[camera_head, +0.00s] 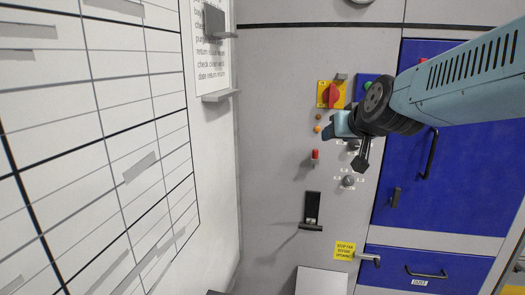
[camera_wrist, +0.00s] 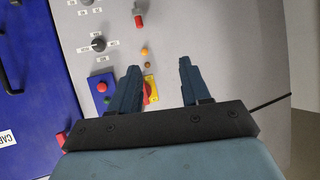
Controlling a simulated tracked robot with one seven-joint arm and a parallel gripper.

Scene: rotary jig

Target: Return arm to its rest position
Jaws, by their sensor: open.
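My gripper (camera_head: 343,146) is at the end of my blue-grey arm, which reaches in from the right in the head view. It is in front of the control panel, and it hides part of the panel's middle. In the wrist view its two dark fingers (camera_wrist: 158,68) are spread apart, with nothing between them but the panel surface behind. A red rotary switch on a yellow plate (camera_head: 333,95) is just above the gripper in the head view. It is partly hidden behind a finger in the wrist view (camera_wrist: 152,90). The gap between gripper and panel is hard to judge.
A red-topped toggle (camera_head: 315,157), a round selector knob (camera_head: 348,181) and a black handle (camera_head: 312,208) stick out from the grey panel. Blue cabinet doors (camera_head: 395,215) with handles are at right. A white gridded board (camera_head: 100,130) stands at left. The panel's lower left is clear.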

